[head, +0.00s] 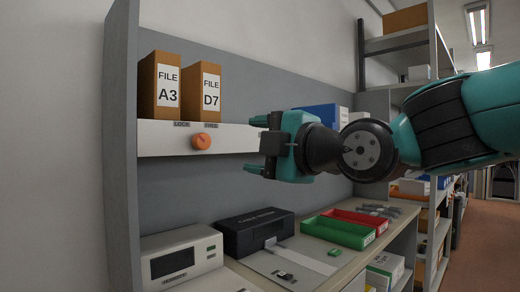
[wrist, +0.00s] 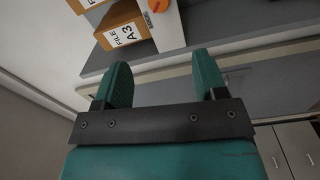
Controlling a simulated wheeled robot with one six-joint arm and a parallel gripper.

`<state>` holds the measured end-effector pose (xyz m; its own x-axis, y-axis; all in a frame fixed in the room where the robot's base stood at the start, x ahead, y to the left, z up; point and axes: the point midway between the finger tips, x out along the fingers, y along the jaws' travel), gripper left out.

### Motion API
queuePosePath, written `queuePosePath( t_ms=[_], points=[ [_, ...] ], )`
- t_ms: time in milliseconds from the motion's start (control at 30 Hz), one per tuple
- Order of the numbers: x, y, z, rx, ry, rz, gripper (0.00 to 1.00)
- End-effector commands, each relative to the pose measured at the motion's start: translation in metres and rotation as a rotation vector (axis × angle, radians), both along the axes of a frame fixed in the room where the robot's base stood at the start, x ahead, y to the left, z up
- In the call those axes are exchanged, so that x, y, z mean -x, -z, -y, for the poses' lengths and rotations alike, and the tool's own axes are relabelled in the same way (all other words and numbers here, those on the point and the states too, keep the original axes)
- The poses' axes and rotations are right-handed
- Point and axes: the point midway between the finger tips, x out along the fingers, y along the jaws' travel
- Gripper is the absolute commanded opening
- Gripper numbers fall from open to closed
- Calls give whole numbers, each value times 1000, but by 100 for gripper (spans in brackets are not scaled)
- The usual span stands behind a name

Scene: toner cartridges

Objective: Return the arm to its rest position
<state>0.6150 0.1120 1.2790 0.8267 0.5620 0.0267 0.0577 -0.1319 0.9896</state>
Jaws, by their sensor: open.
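My arm reaches in from the right in the head view, with my gripper (head: 256,145) in front of the shelf. Its two teal fingers are spread apart with nothing between them. The wrist view shows the same open gripper (wrist: 165,85), with the shelf and a file box beyond its fingers. The gripper appears to hold nothing. No toner cartridge can be made out in these views.
File boxes A3 (head: 161,86) and D7 (head: 203,92) stand on the shelf, above an orange knob (head: 201,141). Below are a grey device (head: 180,257), a black case (head: 253,232), a green tray (head: 336,231) and a red tray (head: 362,217). A wall panel stands left.

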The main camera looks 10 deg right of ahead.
Motion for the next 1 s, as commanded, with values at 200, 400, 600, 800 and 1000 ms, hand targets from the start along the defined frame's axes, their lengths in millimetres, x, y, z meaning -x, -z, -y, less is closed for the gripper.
queuePosePath(
  t_ms=[200,400,600,800,1000],
  points=[
    [0,0,0,0,0,0,65],
    [1,1,0,-5,-2,-20,65],
    [24,50,4,-122,-6,-470,65],
    [106,132,28,-310,224,-1260,65],
    [187,170,56,-397,596,-1753,65]
  ],
)
